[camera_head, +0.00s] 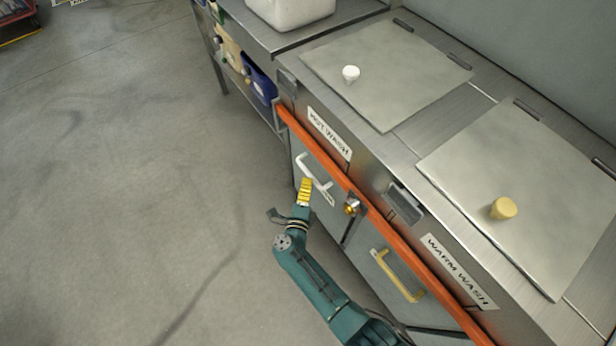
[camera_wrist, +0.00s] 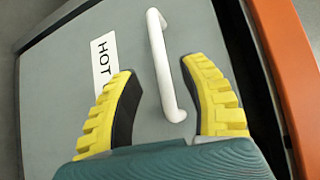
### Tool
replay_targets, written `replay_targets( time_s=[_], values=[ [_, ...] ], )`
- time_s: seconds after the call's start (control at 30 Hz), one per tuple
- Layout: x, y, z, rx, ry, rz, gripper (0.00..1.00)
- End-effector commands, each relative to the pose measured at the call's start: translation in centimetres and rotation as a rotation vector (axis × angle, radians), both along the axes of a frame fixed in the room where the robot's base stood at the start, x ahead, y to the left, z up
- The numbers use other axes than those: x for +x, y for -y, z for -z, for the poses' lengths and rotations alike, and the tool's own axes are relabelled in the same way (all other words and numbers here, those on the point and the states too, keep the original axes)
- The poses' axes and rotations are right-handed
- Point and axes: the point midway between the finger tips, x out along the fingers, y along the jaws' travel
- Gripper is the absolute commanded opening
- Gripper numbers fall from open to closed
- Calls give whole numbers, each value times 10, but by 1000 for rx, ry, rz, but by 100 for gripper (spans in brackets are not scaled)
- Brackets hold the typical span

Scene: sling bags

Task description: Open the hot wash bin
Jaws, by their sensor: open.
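The hot wash bin has a grey front door (camera_head: 299,154) under a "HOT WASH" label (camera_head: 329,133). A white bar handle (camera_head: 316,180) is on the door; it also shows in the wrist view (camera_wrist: 158,50), beside a "HOT" sticker (camera_wrist: 103,65). The door looks shut. My gripper (camera_head: 306,183) is at the handle. In the wrist view its yellow-padded fingers (camera_wrist: 160,75) are apart, one on each side of the white bar, with visible gaps. The bin's flat top lid (camera_head: 385,75) with a white knob (camera_head: 350,73) is down.
An orange rail (camera_head: 345,182) runs along the front above the doors. To the right are the warm wash door with a yellow handle (camera_head: 398,277) and a lid with a yellow knob (camera_head: 503,208). A round brass fitting (camera_head: 352,207) sits between the doors. The floor (camera_head: 130,180) at left is clear.

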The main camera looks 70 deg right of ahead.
Motion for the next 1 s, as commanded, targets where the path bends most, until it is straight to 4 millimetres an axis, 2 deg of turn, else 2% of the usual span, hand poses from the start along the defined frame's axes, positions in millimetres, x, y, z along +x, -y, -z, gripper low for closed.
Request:
replay_targets(
  time_s=[0.03,0.1,0.3,0.63,0.87,1.0],
  values=[
    [2,13,8,-2,3,5,43],
    [6,27,10,-1,1,4,43],
    [13,53,11,0,1,1,43],
    [14,57,9,0,-1,-1,45],
    [14,57,9,0,0,-1,1],
    [14,57,9,0,0,-1,0]
  ],
)
